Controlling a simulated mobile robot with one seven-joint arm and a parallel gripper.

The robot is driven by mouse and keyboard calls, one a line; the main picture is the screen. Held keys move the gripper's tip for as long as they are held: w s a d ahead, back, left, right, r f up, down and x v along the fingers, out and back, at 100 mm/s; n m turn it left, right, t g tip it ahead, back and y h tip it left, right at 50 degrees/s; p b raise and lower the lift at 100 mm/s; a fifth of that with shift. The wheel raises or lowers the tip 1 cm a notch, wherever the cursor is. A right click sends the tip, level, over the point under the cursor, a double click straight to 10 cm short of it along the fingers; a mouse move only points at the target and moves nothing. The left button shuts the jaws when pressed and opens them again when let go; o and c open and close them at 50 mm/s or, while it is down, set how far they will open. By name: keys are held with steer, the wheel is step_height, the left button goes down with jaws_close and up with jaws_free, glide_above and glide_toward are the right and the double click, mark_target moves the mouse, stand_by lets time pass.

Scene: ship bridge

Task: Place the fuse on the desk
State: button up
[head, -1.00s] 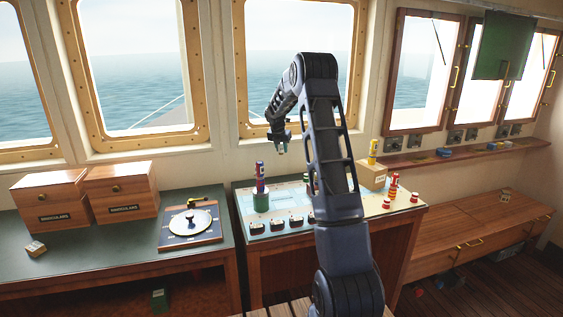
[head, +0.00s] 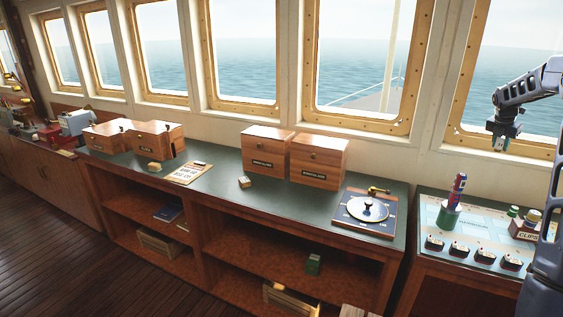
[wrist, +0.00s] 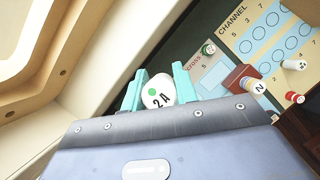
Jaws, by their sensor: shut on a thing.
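My gripper (head: 505,140) hangs in front of the window at the right of the head view, above the panel table. The wrist view shows its two teal fingers (wrist: 159,75) shut on the fuse (wrist: 155,100), a white round end marked "2A" with a green dot. The rest of the fuse is hidden, and I cannot make the fuse out in the head view. The desk (head: 222,192) is long, with a dark green top and open wooden shelves, left of my gripper.
Wooden binocular boxes (head: 318,162), a round dial instrument (head: 367,208) and a clipboard (head: 188,173) stand on the desk. Bare green top lies between them. The panel table (head: 470,240) at right holds a green cup (head: 447,217) with a red-and-blue tube.

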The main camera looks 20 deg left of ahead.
steer(key=s+a+n+y, duration=0.1)
steer(key=s+a+n, duration=0.15)
steer(key=a, duration=3.95)
steer(key=shift+n+t+y, duration=0.3)
steer(key=shift+n+t, duration=0.1)
steer(key=shift+n, duration=0.35)
steer(key=s+a, duration=0.2)
steer(key=a, duration=0.4)
steer(key=s+a, duration=0.3)
steer(key=a, duration=0.4)
steer(key=s+a, duration=0.3)
steer(key=a, duration=0.3)
steer(key=shift+s+a+r, duration=0.1)
steer(key=shift+a+r, duration=0.1)
steer(key=shift+a, duration=0.05)
steer(key=n, duration=0.1)
glide_above(299, 188)
steer(key=s, duration=0.2)
steer(key=f, duration=2.5)
steer(key=shift+w+a, duration=0.25)
steer(key=shift+w, duration=0.05)
steer(key=shift+f, duration=0.2)
